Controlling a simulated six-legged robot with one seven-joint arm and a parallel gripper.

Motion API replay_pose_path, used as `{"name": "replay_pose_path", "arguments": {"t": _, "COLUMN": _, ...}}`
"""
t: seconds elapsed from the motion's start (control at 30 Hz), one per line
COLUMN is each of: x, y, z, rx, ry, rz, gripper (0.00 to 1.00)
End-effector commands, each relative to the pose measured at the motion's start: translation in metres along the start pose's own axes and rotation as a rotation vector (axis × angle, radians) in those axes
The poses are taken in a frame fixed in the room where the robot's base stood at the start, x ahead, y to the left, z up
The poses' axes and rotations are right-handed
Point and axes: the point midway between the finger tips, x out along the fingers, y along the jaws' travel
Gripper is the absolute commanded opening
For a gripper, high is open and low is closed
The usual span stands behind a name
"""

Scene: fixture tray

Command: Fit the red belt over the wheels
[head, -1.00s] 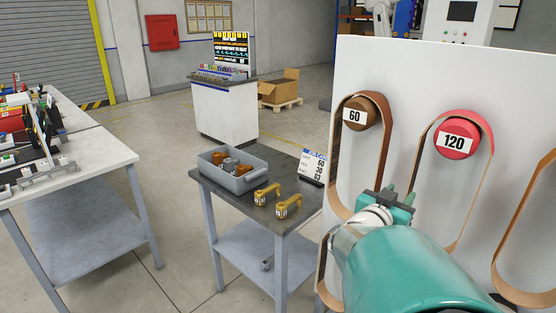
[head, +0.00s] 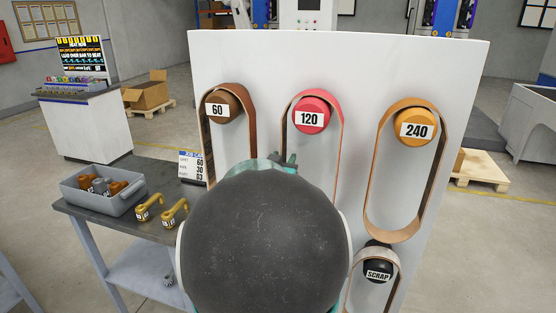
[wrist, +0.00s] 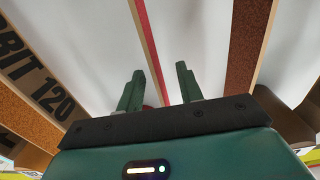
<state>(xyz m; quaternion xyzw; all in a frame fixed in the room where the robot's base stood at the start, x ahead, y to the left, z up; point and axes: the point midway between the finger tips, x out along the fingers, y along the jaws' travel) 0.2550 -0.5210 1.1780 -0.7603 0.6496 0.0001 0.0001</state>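The red belt (head: 335,110) hangs over the red peg marked 120 (head: 310,118) on the white board. Its lower part is hidden behind my arm in the head view. My gripper (head: 284,160) is at the board just below that peg, mostly hidden by my own arm. In the wrist view my gripper (wrist: 160,90) has its two green fingers apart. A thin red strip (wrist: 149,45) runs between them in the picture; I cannot tell its depth. A brown band printed "120" (wrist: 50,100) is at the left. No wheels are recognisable.
A brown belt (head: 247,115) hangs on peg 60 at left, an orange-brown belt (head: 373,170) on peg 240 at right. Another belt hangs on the SCRAP peg (head: 379,271) below. A dark table (head: 150,175) at left holds a grey bin (head: 115,200) and yellow handles (head: 150,206).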

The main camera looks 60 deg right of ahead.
Motion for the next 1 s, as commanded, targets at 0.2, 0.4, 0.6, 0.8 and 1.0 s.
{"name": "replay_pose_path", "arguments": {"t": 0.2, "x": -0.0001, "y": 0.0001, "z": -0.0001, "rx": 0.0, "ry": 0.0, "rz": 0.0, "gripper": 0.32}}
{"name": "replay_pose_path", "arguments": {"t": 0.4, "x": -0.0003, "y": 0.0001, "z": -0.0001, "rx": 0.0, "ry": 0.0, "rz": 0.0, "gripper": 0.13}}
{"name": "replay_pose_path", "arguments": {"t": 0.6, "x": -0.0003, "y": 0.0, "z": -0.0001, "rx": 0.0, "ry": 0.0, "rz": 0.0, "gripper": 0.0}}
{"name": "replay_pose_path", "arguments": {"t": 0.8, "x": -0.0003, "y": 0.0, "z": -0.0001, "rx": 0.0, "ry": 0.0, "rz": 0.0, "gripper": 0.0}}
{"name": "replay_pose_path", "arguments": {"t": 1.0, "x": -0.0004, "y": 0.0, "z": -0.0001, "rx": 0.0, "ry": 0.0, "rz": 0.0, "gripper": 0.0}}
